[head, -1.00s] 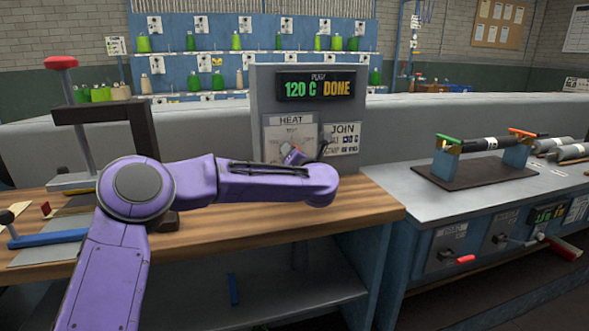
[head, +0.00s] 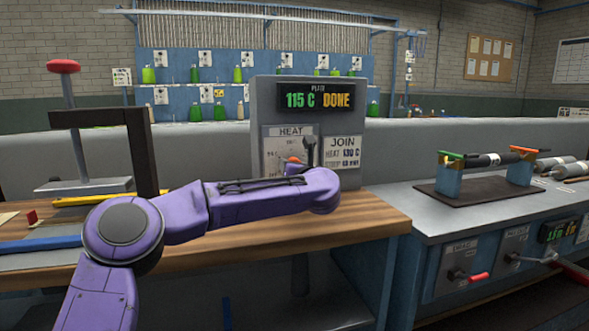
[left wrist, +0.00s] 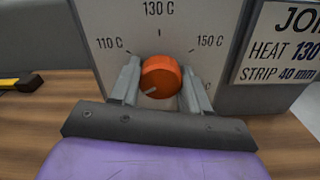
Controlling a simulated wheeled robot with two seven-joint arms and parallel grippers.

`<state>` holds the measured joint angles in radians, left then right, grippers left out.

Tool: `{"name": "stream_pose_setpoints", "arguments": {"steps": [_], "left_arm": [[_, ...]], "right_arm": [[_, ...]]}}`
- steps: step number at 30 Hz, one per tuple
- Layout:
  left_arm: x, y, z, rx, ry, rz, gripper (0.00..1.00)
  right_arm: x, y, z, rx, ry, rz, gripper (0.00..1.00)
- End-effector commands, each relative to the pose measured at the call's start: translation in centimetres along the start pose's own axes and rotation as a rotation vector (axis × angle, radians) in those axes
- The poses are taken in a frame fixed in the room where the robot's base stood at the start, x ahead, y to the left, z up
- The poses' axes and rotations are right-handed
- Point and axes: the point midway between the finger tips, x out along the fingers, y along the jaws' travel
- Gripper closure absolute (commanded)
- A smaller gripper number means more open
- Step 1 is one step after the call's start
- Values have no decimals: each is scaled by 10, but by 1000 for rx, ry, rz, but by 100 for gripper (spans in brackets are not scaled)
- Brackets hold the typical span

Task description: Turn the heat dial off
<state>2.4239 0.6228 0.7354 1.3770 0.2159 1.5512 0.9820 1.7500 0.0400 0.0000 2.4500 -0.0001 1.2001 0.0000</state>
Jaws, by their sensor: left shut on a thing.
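The heat dial is an orange round knob (left wrist: 160,76) on a pale scale plate marked 110 C, 130 C and 150 C. Its light pointer mark faces lower left, below the 110 C mark. My left gripper (left wrist: 157,82) is shut on the knob, one finger on each side. In the head view the knob (head: 294,159) shows only as a small orange bit above my purple arm, which hides the lower plate. The grey panel's display (head: 316,97) reads 115 C and DONE. My right gripper is in neither view.
A JOIN card (head: 342,153) is beside the heat plate. A press with a red knob (head: 64,67) stands at the left of the wooden bench (head: 375,220). A metal bench (head: 415,207) with a roller stand and red-handled levers is at the right.

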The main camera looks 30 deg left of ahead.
Motion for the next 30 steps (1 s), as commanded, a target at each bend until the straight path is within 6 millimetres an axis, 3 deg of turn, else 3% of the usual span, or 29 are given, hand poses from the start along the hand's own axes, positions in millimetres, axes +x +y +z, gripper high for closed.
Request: {"name": "stream_pose_setpoints", "arguments": {"steps": [9, 10, 12, 22, 30], "left_arm": [[0, -2, -5, 4, 9, -2, 84], [0, -2, -5, 4, 9, -2, 44], [0, -2, -5, 4, 8, -2, 29], [-6, -1, -2, 2, 2, -2, 29], [-65, -1, -1, 5, 1, -4, 29]], "right_arm": [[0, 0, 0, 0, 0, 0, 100], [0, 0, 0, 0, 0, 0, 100], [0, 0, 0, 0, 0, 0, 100], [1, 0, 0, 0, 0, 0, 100], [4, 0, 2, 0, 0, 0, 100]]}}
